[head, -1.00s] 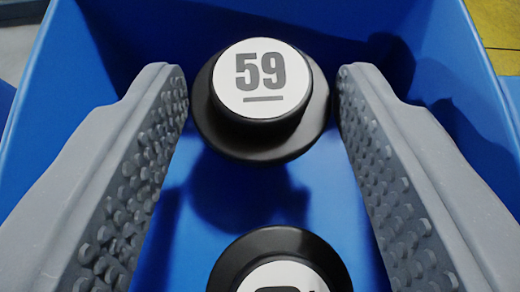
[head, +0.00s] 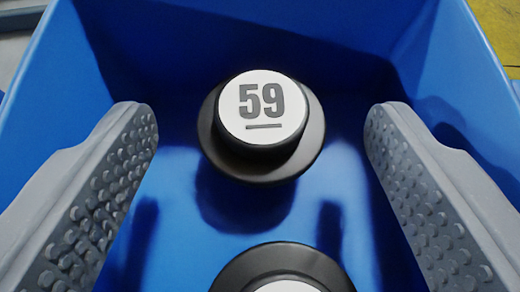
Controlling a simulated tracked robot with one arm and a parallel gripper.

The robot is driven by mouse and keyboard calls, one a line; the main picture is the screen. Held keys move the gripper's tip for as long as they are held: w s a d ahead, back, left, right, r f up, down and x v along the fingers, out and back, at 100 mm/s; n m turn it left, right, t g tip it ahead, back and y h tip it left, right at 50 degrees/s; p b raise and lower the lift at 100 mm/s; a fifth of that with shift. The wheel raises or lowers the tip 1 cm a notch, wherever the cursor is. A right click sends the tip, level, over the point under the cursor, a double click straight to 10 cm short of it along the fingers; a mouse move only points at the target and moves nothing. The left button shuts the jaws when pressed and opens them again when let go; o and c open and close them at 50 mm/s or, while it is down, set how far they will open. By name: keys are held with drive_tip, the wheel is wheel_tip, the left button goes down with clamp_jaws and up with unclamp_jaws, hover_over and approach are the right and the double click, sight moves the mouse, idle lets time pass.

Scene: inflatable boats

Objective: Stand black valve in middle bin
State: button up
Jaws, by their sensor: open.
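A black valve (head: 261,122) with a white top marked 59 stands upright in the blue bin (head: 170,50), toward its far wall. A second black valve (head: 283,272) with a white top is in the same bin nearer to me, cut off by the bottom edge of the view. My gripper (head: 258,125) is open, with one grey studded finger on each side of the valve marked 59. Clear gaps show between the fingers and that valve, and nothing is held.
The blue bin's walls rise at the far side, left and right of my fingers. A yellow surface (head: 500,25) shows outside the bin at the top right. Bare blue floor shows between the two valves.

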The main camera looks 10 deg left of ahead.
drive_tip(key=p+v, duration=0.2)
drive_tip(key=v, duration=0.9)
drive_tip(key=shift+s, duration=0.2)
drive_tip(key=s+d+r+m+t+h, duration=0.1)
drive_tip(key=s+d+r+h, duration=0.1)
drive_tip(key=r, duration=1.1)
drive_tip(key=s+d+r+m+t+h, duration=0.1)
drive_tip(key=s+r+t+h, duration=0.1)
drive_tip(key=r, duration=1.2)
drive_tip(key=s+a+r+y, duration=0.1)
drive_tip(key=s+a+r, duration=0.1)
drive_tip(key=s+r, duration=0.4)
drive_tip(key=s+a+r+y, duration=0.1)
drive_tip(key=s+a+r, duration=0.2)
drive_tip(key=s+r, duration=0.4)
wheel_tip(320, 180, up, 3)
drive_tip(key=shift+r, duration=0.1)
drive_tip(key=shift+s, duration=0.1)
